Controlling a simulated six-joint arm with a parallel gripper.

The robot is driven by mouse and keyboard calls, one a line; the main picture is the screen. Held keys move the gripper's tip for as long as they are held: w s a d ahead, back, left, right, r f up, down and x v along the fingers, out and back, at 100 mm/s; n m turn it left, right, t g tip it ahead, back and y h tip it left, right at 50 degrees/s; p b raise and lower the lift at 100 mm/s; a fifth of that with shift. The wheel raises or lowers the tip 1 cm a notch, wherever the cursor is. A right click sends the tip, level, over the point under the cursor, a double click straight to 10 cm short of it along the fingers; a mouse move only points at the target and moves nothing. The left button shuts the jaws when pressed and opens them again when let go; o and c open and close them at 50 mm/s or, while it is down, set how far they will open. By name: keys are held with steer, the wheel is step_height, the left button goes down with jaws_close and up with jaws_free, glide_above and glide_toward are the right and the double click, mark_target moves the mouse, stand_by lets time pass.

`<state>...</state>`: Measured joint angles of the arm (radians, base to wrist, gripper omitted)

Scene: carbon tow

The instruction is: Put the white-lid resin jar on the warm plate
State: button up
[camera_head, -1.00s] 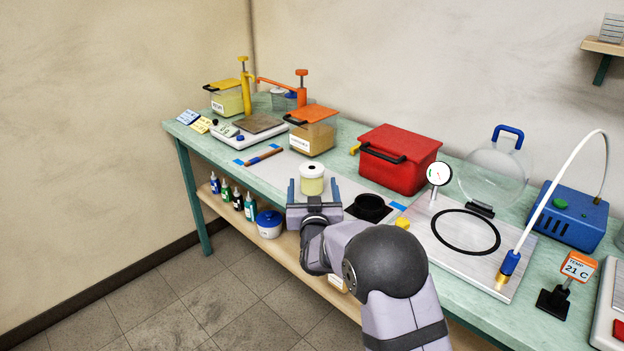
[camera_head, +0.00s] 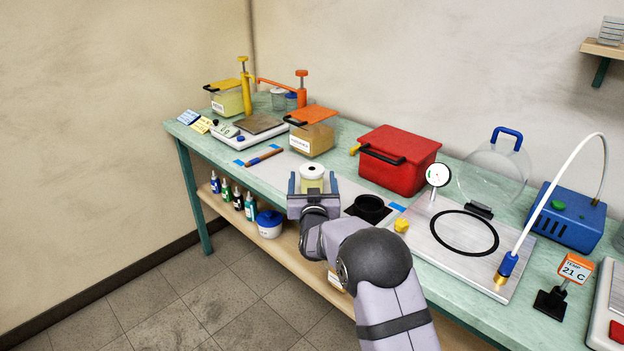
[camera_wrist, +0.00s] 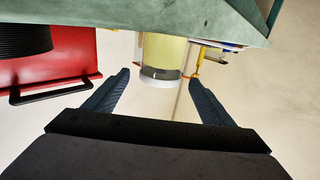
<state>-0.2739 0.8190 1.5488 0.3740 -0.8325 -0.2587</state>
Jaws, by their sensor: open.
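The white-lid resin jar (camera_head: 313,172), pale yellow with a dark spot on its lid, stands upright on the bench. My gripper (camera_head: 312,186) is open, with its fingers reaching toward the jar from the front. In the wrist view, which looks upside down, the jar (camera_wrist: 163,55) sits ahead between the two spread fingers (camera_wrist: 157,93), with a gap on each side. The gripper hides the jar's lower part in the head view. I cannot tell for sure which object is the warm plate; a pale unit with a red switch (camera_head: 608,312) is cut off at the right edge.
A black cup (camera_head: 369,207) on a dark square stands right of the jar. Behind it is a red box (camera_head: 399,160), also in the wrist view (camera_wrist: 60,70). Farther right lies a metal plate with a black ring (camera_head: 440,255) and hose. A brown-handled tool (camera_head: 263,157) lies left.

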steer(key=shift+w, duration=1.4)
steer(key=shift+r, duration=0.1)
steer(key=c, duration=1.5)
steer(key=shift+r, duration=0.15)
